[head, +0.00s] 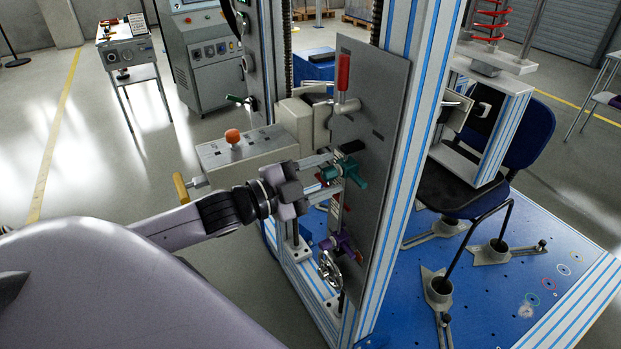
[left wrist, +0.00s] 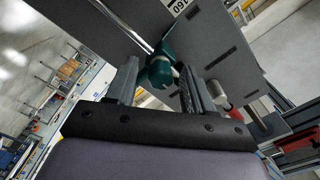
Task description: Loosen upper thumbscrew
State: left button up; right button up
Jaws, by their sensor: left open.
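The upper thumbscrew, a teal knob with crossing arms (head: 352,171), sits on the front of the grey upright plate (head: 372,120). My left gripper (head: 328,172) reaches in from the left and is open, its fingers close to the knob. In the left wrist view the teal thumbscrew (left wrist: 160,68) lies between the two spread fingers of my left gripper (left wrist: 158,80); I cannot tell whether either finger touches it. A purple lower thumbscrew (head: 341,243) sits further down the plate. My right gripper is in neither view.
A red-handled lever (head: 343,75) stands above the teal knob. A grey box with an orange knob (head: 233,139) is left of the plate, close above my left arm. A small handwheel (head: 330,268) is below. Blue-striped posts (head: 416,100) and a clamped office chair (head: 460,185) are at right.

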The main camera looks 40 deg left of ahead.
aim_at(323, 177)
pick_arm(q)
jog(key=shift+v, duration=3.45)
jog(key=s+d+f+n+g+y, duration=0.15)
jog(key=f+n, duration=0.25)
jog(key=f, duration=0.5)
jog(key=s+f+n+g+y, duration=0.1)
jog(key=s+f+n+y, duration=0.2)
jog(key=f+n, duration=0.35)
jog(key=s+d+f+n+g, duration=0.2)
jog(key=s+d+f, duration=0.4)
jog(key=d+f, duration=0.4)
jog(key=shift+s+d+f+n+g, duration=0.3)
jog(key=shift+d+f+n+g, duration=0.1)
jog(key=shift+f+g, duration=0.5)
